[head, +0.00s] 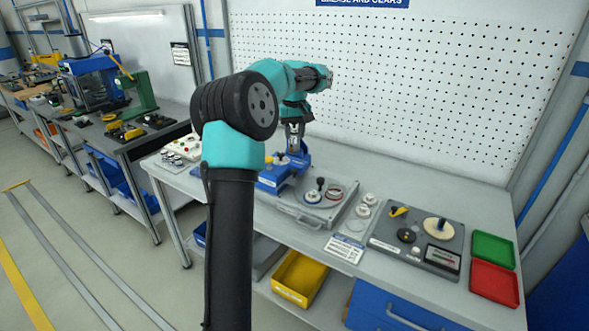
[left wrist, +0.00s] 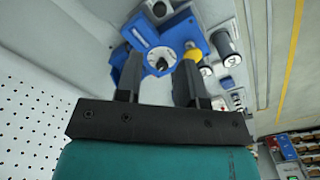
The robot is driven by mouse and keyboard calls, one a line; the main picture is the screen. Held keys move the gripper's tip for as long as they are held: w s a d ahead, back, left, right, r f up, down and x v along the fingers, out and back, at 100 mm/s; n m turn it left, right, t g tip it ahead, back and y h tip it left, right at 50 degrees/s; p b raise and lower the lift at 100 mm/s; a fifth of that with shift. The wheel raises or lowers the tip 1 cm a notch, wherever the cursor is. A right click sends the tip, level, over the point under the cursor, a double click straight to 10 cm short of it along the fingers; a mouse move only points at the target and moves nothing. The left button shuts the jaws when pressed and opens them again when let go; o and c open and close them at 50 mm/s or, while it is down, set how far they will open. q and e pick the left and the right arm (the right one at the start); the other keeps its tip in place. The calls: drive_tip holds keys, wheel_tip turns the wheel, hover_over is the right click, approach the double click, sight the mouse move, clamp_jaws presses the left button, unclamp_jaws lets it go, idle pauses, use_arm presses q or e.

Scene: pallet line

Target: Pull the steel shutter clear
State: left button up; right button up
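My left gripper (head: 294,146) points down above a blue device (head: 272,180) on the bench. In the left wrist view its two dark fingers (left wrist: 158,82) are apart, with nothing visibly gripped. Beyond and between them is the blue device (left wrist: 142,38) with a white round face and a small dark knob (left wrist: 160,63). A flat grey metal unit (head: 338,212) with a front handle and a dark knob on top lies right of the blue device. I cannot tell for certain which part is the steel shutter. My right gripper is not in view.
A grey panel (head: 383,241) with dials, a green tray (head: 493,248) and a red tray (head: 494,283) lie further right on the bench. White round pieces (head: 369,199) stand near the metal unit. A pegboard wall (head: 400,90) rises behind. A yellow bin (head: 299,278) sits below.

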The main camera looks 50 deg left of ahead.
sight(294, 170)
use_arm(q)
wheel_tip(294, 170, down, 14)
idle(0.5)
drive_tip(key=shift+c, duration=0.3)
clamp_jaws()
